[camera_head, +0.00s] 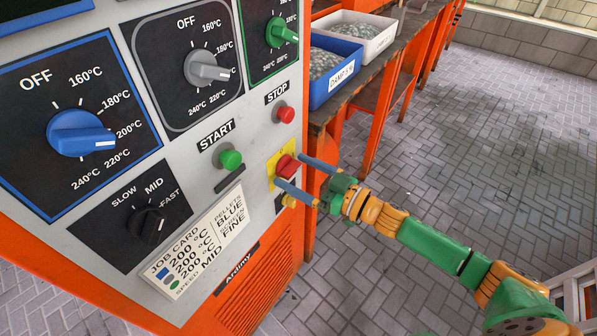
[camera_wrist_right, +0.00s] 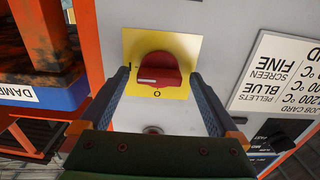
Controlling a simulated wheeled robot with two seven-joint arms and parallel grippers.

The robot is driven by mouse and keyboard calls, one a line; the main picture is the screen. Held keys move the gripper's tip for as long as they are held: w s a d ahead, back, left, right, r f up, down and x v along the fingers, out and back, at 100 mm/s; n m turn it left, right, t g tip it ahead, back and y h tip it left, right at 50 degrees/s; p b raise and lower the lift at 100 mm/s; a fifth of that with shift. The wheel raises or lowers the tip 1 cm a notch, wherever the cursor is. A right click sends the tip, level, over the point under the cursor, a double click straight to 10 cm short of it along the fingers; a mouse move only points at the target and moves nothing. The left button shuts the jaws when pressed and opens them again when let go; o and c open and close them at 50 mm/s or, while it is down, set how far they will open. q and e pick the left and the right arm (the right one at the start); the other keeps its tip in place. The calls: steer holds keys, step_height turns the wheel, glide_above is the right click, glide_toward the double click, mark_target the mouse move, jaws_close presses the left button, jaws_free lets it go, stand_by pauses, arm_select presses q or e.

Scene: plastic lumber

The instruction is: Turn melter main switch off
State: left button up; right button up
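The melter main switch (camera_head: 287,166) is a red knob on a yellow plate (camera_head: 272,170), low on the right side of the panel. In the right wrist view the red knob (camera_wrist_right: 158,70) sits between my fingers, with an "O" mark below it and a small mark at its left. Its white line lies roughly level, on the left part of the knob. My right gripper (camera_head: 290,171) is open, one finger on each side of the knob. In the right wrist view both fingers (camera_wrist_right: 159,78) look apart from it. My left gripper is not in view.
The green START button (camera_head: 230,159) and red STOP button (camera_head: 286,113) are close by. Temperature dials, including a blue one (camera_head: 80,133), and a black speed knob (camera_head: 148,225) share the panel. A blue bin (camera_head: 334,72) stands on an orange bench behind. Paved floor is clear at right.

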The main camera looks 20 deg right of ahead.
steer(key=c, duration=1.3)
steer(key=n, duration=0.4)
steer(key=shift+p, duration=0.35)
steer(key=n, duration=0.9)
steer(key=n+b, duration=0.1)
steer(key=n, duration=0.3)
steer(key=shift+n, duration=0.4)
steer(key=o, duration=1.4)
